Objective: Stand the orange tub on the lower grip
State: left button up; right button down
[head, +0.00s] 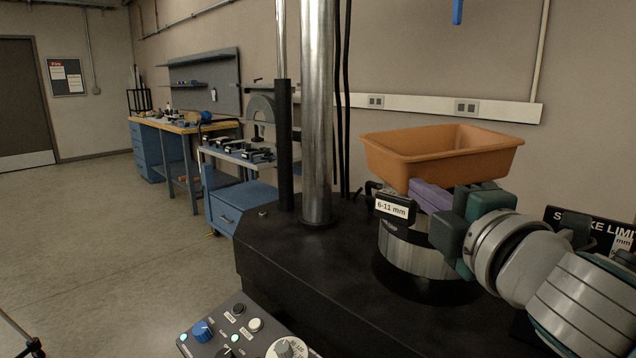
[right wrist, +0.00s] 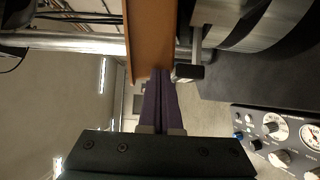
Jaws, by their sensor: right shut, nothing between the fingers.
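The orange tub (head: 400,165) is upright and open at the top, above the lower grip (head: 398,258), a shiny metal cylinder on the dark machine base. The place where tub and grip meet is hidden behind my gripper and a "6-11 mm" label (head: 391,208). My right gripper (head: 418,188) is shut and empty, its purple fingers just below the tub's near side. In the right wrist view the closed fingertips (right wrist: 160,74) are right by the orange tub wall (right wrist: 150,35); I cannot tell whether they touch. My left gripper is not in view.
A thick steel column (head: 317,120) stands left of the tub. A control panel (head: 245,330) with knobs is at the front. A dark sign (head: 590,228) stands at the right, behind my arm. A blue cart (head: 238,200) and workbench are farther off.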

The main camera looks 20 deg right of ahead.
aim_at(437, 181)
jog(key=shift+d, duration=0.15)
jog(key=w+d, duration=0.2)
jog(key=d, duration=0.1)
jog(key=w+d, duration=0.1)
jog(key=shift+w+d, duration=0.1)
jog(key=shift+d, duration=0.3)
jog(key=shift+a+r, duration=0.1)
jog(key=shift+a, duration=0.05)
